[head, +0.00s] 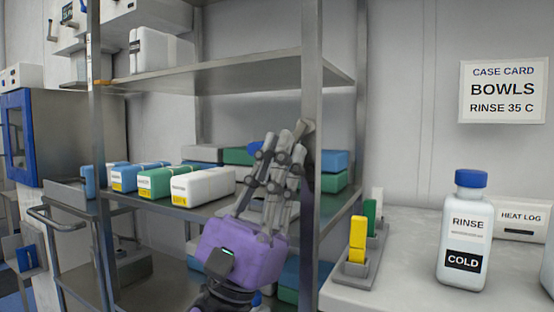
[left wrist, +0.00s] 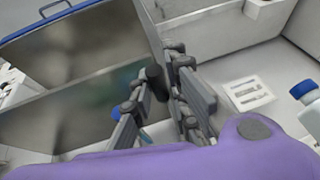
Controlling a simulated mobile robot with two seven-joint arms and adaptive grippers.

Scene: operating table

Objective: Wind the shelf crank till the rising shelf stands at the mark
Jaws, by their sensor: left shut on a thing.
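My left gripper (head: 290,138) reaches up in front of the shelf rack's near right post. Its fingers are closed on the shelf crank, which is mostly hidden by them; a grey-brown piece (head: 307,129) shows just beyond the fingertips. In the left wrist view the fingers (left wrist: 165,75) come together at the post. The upper metal shelf (head: 215,76) carries a white box near its left end. A small orange mark (head: 103,82) shows on the left post, level with that shelf's left front corner. I cannot tell which shelf rises. My right gripper is not in view.
The middle shelf (head: 160,207) holds blue, green and white wrapped packs. Right of the rack, a pale counter (head: 400,285) bears a yellow-and-green block holder (head: 358,240) and a rinse bottle (head: 468,235). A case card (head: 503,90) hangs on the wall. A blue-framed cabinet stands left.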

